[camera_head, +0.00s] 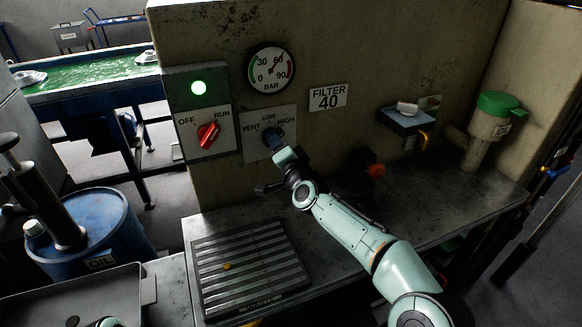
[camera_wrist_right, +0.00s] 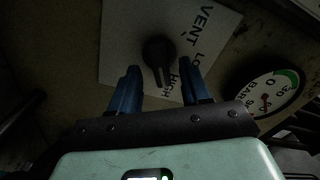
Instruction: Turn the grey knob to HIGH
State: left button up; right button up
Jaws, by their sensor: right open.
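The grey knob (camera_wrist_right: 157,52) shows dark in the right wrist view, on a pale plate (camera_wrist_right: 128,28) lettered VENT, LOW and HIGH. Its narrow end points down in that view, beside the word HIGH; its exact setting is hard to tell. My right gripper (camera_wrist_right: 160,82) is open, one blue finger on each side of the knob; I cannot tell whether they touch it.
A pressure gauge (camera_head: 270,70) hangs above. A ribbed tray (camera_head: 250,268) lies on the bench under my arm. A dark object with a red part (camera_head: 376,170) stands right of my gripper.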

pick_arm(q)
jog(key=shift+t+y, duration=0.3)
jog(key=shift+t, duration=0.4)
jog(key=w+f, duration=0.1)
jog(key=w+a+f+b, duration=0.1)
jog(key=w+f+b, duration=0.1)
jog(key=w, duration=0.1)
jog(key=shift+a+f, duration=0.1)
jog(key=shift+a, duration=0.3)
pick_arm(e)
jog(key=v, duration=1.1)
